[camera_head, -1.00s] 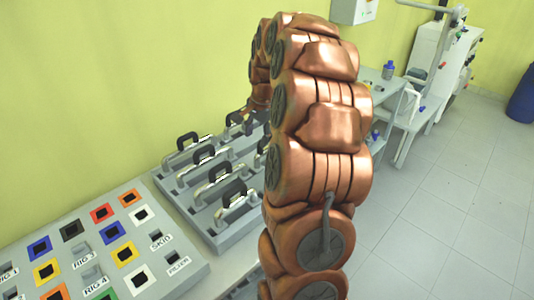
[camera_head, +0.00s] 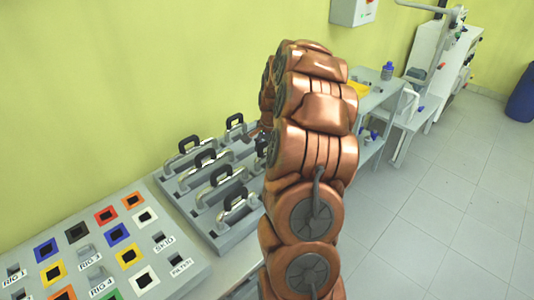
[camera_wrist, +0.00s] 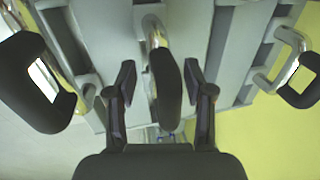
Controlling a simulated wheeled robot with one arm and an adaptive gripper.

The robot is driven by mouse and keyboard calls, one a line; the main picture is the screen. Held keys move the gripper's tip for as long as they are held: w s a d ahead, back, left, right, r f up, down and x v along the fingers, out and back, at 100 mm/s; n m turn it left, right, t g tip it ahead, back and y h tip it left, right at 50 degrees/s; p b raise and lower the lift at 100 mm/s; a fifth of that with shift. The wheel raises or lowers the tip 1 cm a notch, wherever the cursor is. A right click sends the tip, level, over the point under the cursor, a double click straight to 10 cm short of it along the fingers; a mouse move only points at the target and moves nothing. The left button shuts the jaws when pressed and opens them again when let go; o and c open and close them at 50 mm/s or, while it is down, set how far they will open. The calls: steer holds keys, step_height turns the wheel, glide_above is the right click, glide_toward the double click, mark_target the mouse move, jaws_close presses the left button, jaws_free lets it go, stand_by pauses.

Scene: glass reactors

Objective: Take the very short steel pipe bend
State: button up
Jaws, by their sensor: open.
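Several bent steel pipes with black loop handles lie on a grey stepped rack (camera_head: 232,240) in the head view. I cannot tell for certain which is the very short one. In the wrist view my gripper (camera_wrist: 160,78) is open, with one finger on each side of a black handle (camera_wrist: 166,92). The steel pipe (camera_wrist: 152,32) under that handle shows just beyond it, partly covered. The fingers look apart from the handle. Other handled pipes show at the left (camera_wrist: 42,85) and right (camera_wrist: 292,50).
A grey panel (camera_head: 115,275) with coloured square sockets and labels lies at the near left. A yellow wall is close behind the rack. A grey side table (camera_head: 385,100) with a blue bottle (camera_head: 387,70) stands beyond my arm. Open tiled floor (camera_head: 440,220) lies at the right.

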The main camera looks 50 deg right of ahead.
steer(key=shift+f, duration=0.15)
jaws_close()
stand_by(0.4)
